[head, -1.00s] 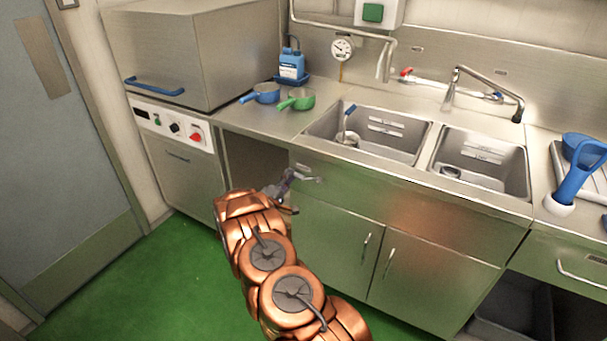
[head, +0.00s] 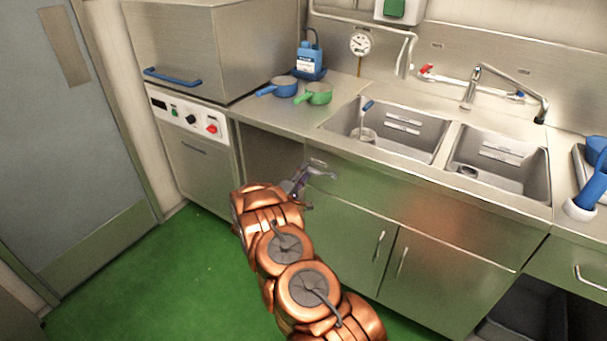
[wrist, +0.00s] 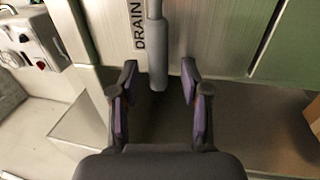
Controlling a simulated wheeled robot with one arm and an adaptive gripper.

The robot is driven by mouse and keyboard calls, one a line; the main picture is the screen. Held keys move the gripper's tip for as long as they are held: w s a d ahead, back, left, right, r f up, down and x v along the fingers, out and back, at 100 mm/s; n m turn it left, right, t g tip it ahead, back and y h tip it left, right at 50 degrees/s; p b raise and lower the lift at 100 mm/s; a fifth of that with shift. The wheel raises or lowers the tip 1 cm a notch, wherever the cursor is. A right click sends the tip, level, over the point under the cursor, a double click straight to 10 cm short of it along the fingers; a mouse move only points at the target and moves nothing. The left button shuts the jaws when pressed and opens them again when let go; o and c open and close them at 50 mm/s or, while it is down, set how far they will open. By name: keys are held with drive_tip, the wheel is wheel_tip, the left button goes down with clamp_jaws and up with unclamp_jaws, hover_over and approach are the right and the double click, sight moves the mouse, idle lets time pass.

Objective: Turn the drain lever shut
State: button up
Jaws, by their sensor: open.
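The drain lever (wrist: 157,50) is a grey bar in the wrist view, pointing straight down the picture beside the black DRAIN label (wrist: 139,25) on the steel panel. My gripper (wrist: 159,78) is open, with one dark, purple-padded finger on each side of the lever's rounded lower end. I see gaps between the lever and both fingers. In the head view my gripper (head: 307,182) is at the front of the sink cabinet, near its upper left corner. There the lever is too small to tell apart from the fingers.
Two sink basins (head: 447,150) are set in the counter above. A blue pan (head: 285,87) and a green pan (head: 319,93) stand on the counter left of them. The sink cabinet (head: 345,225) is closed. The green floor (head: 150,280) is clear at left.

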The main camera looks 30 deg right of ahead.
drive_tip(key=shift+a, duration=0.1)
drive_tip(key=v, duration=1.1)
drive_tip(key=shift+s+a, duration=0.2)
drive_tip(key=shift+a, duration=0.15)
drive_tip(key=shift+f, duration=0.1)
